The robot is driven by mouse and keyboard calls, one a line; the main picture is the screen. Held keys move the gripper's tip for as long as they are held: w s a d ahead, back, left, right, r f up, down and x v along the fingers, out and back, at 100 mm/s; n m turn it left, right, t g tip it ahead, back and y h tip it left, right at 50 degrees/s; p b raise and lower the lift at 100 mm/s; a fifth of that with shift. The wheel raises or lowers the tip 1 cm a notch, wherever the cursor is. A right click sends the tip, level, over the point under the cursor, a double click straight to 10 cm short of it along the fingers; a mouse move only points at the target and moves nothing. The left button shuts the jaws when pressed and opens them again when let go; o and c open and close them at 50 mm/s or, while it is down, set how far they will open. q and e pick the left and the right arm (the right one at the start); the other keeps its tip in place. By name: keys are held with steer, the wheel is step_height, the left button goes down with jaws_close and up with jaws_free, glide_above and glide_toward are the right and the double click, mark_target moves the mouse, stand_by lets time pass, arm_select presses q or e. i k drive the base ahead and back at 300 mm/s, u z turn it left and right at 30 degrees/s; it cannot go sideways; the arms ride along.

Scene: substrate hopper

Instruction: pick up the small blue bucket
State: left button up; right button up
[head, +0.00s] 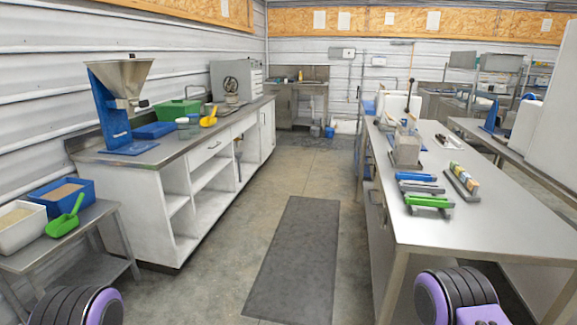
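A small blue bucket-like object (329,132) stands on the floor at the far end of the aisle, near the back bench. It is too small in the picture to make out its handle or contents. Parts of my two arms show at the bottom left and bottom right corners, far from it. Neither of my grippers is in view.
A dark mat (293,255) lies in the open aisle. A white-fronted counter (160,222) with a blue hopper stand (112,100) is on the left. A low side table (88,228) holds a blue bin (84,187) and green scoop (66,220). A steel table (500,238) borders the right.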

mark_target(329, 132)
steer(key=i, duration=4.35)
steer(key=z, duration=0.65)
steer(key=i, duration=8.2)
steer(key=z, duration=2.2)
